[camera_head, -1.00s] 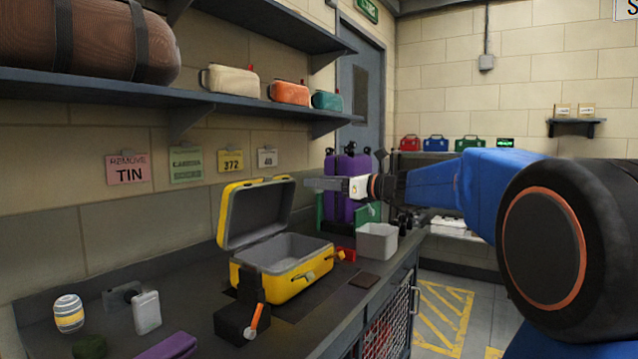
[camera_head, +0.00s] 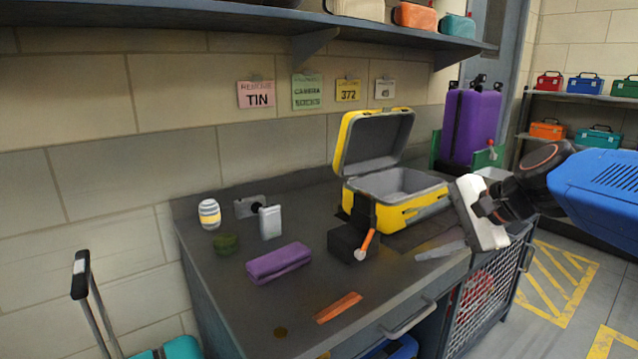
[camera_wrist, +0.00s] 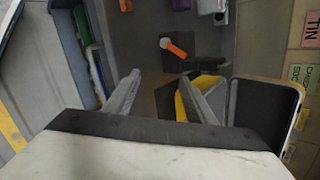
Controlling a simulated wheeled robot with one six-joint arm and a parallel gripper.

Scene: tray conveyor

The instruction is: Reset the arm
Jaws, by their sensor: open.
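My gripper (camera_head: 432,252) is over the right front part of the bench, just in front of the open yellow case (camera_head: 412,213). In the wrist view my gripper (camera_wrist: 164,88) is open, with its two grey fingers well apart and nothing between them. My white wrist body hides part of the bench and the case's right end. The yellow case stands with its lid up, and its grey inside looks empty. In the wrist view the case (camera_wrist: 186,105) shows behind and beside the right finger.
A black block with an orange lever (camera_head: 366,243) stands before the case. A purple cloth (camera_head: 279,263), a striped jar (camera_head: 209,214), a camera (camera_head: 249,206), a white box (camera_head: 270,222) and an orange strip (camera_head: 339,307) lie on the bench (camera_head: 215,276). A shelf hangs above.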

